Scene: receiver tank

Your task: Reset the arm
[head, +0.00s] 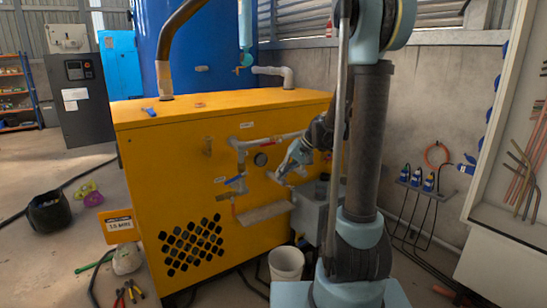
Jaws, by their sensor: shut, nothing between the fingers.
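My gripper (281,176) is at the end of my arm (370,140), in front of the yellow machine (140,130). It is partly seen between the arm column and the machine's front. Its fingers are together with nothing held. The fingertips are close to the pipe and gauge on the machine's front; I cannot tell whether they touch anything. My arm's links rise large at the right of centre and hide part of the wall and the machine's right end.
A pressure gauge (261,159) and a blue-handled valve (236,181) sit on the yellow front. A white bucket (287,265) stands below. A white tool cabinet (510,220) is at right.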

